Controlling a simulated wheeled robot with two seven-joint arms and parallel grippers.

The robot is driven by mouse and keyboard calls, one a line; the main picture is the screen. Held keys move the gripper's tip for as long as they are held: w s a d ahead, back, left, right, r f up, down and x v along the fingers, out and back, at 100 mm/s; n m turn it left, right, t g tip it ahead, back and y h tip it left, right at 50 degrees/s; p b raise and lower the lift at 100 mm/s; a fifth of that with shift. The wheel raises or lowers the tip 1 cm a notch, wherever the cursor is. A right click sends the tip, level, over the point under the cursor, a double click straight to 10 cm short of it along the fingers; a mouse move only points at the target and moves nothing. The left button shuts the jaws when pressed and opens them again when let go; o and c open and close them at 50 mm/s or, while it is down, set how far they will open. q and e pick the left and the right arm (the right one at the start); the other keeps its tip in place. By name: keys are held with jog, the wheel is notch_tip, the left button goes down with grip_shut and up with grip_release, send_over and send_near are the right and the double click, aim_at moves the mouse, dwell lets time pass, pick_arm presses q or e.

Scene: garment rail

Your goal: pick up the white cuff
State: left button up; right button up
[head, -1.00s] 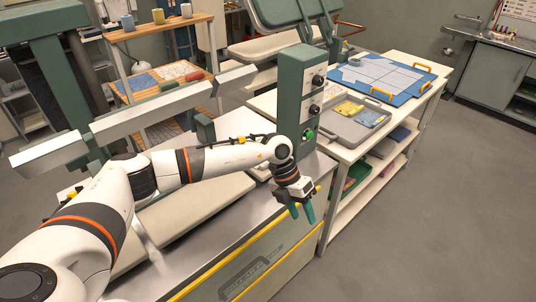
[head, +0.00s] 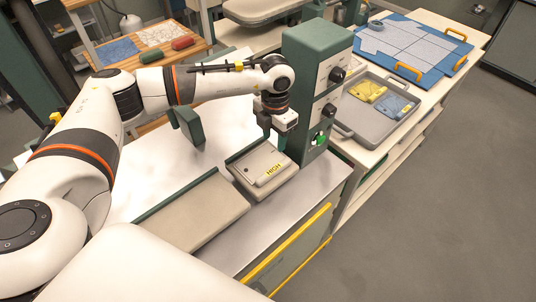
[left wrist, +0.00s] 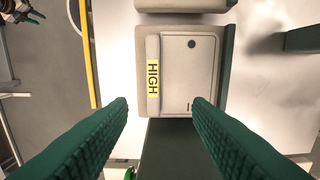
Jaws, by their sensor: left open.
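The white cuff (left wrist: 192,70) is a flat pale piece with a dark round dot and a small slit, lying on a small beige pad (left wrist: 142,40) beside a yellow HIGH label. In the head view the cuff (head: 257,161) lies in front of the green control box. My left gripper (head: 277,130) hangs just above and behind the pad, close to the box. In the left wrist view its green fingers (left wrist: 160,104) are wide apart with nothing between them; the cuff is beyond their tips. My right gripper (left wrist: 32,14) shows small at the top-left corner, its jaws unclear.
The green control box (head: 312,85) stands right beside the gripper. A longer beige pad (head: 195,215) lies to the left of the small one on the metal top. A grey tray (head: 375,110) with yellow and blue pieces is on the bench to the right.

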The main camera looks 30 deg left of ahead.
pick_arm(q)
jog(key=b, duration=0.3)
send_over(274, 169)
notch_tip(274, 169, down, 5)
jog(key=shift+s+f, duration=0.1)
jog(key=shift+f, duration=0.05)
jog(key=shift+w+a+f+b, duration=0.1)
jog(key=shift+w+f+b, duration=0.1)
jog(key=shift+f, duration=0.4)
jog(key=shift+w+a+f+b, duration=0.1)
jog(key=shift+f+b, duration=0.1)
jog(key=shift+f, duration=0.35)
jog(key=f, duration=0.1)
jog(key=b, duration=0.1)
jog(key=f, duration=0.1)
jog(key=shift+s+d+f, duration=0.15)
jog(key=shift+s+f, duration=0.1)
jog(key=shift+f, duration=0.05)
jog(key=shift+f+b, duration=0.35)
jog(key=shift+b, duration=0.1)
jog(key=shift+w, duration=0.15)
jog(key=shift+c, duration=0.2)
jog(key=c, duration=0.9)
grip_shut()
pick_arm(e)
notch_tip(274, 169, down, 6)
jog(key=s+d, duration=0.1)
jog(key=s, duration=0.1)
jog(key=shift+s, duration=0.3)
jog(key=shift+d, duration=0.1)
